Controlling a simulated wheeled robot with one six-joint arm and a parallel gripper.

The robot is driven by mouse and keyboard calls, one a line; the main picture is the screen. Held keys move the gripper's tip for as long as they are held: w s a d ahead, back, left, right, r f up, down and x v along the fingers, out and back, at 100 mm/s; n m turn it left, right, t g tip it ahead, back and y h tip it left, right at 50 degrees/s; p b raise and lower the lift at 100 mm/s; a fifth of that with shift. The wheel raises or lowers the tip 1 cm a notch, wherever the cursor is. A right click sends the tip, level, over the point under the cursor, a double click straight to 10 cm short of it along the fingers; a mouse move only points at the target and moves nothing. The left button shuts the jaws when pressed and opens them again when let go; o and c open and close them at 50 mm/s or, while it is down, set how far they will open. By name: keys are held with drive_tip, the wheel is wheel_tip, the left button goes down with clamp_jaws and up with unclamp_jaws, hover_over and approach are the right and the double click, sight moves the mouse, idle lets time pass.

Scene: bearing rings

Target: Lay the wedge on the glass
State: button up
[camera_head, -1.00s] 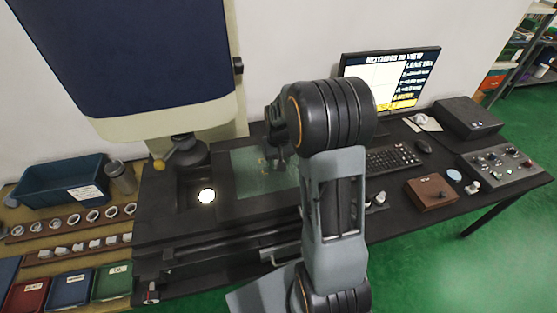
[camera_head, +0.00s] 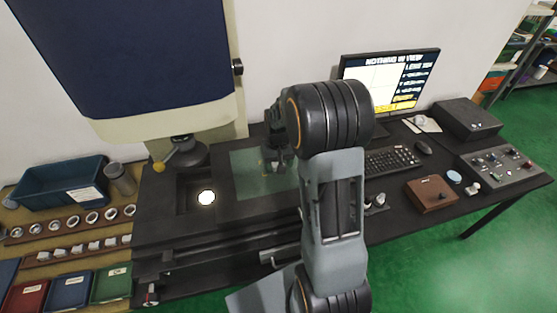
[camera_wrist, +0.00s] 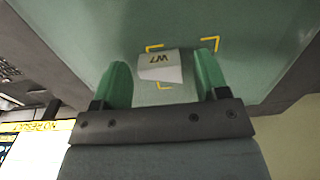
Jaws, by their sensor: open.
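The wedge (camera_wrist: 160,68), a small pale block marked W7, lies on the greenish glass (camera_wrist: 262,75) in the wrist view. It sits inside yellow corner marks, slightly turned to them. My gripper (camera_wrist: 163,75) is open, with one green finger on each side of the wedge and a small gap at both sides. In the head view the glass (camera_head: 246,182) is set in the dark machine stage, and my gripper (camera_head: 275,160) is over its far right part, partly hidden by my arm. The wedge cannot be made out there.
A blue bin (camera_head: 60,187), rows of rings and small blocks, and coloured trays stand at left. The monitor (camera_head: 390,82) reads "NOTHING IN VIEW". A keyboard (camera_head: 392,160) and control box (camera_head: 500,165) are at right.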

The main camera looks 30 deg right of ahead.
wheel_tip(320, 180, up, 12)
drive_tip(key=s+a+r+n+t, duration=0.1)
drive_tip(key=s+a, duration=0.3)
drive_tip(key=s, duration=0.4)
drive_tip(key=s+a+r+n+t, duration=0.1)
drive_tip(key=s+a+t, duration=0.2)
drive_tip(key=s+a, duration=0.2)
drive_tip(key=s+b, duration=0.1)
drive_tip(key=s, duration=0.2)
drive_tip(key=shift+a+r+t, duration=0.2)
drive_tip(key=shift+r+t, duration=0.05)
drive_tip(key=shift+t, duration=0.05)
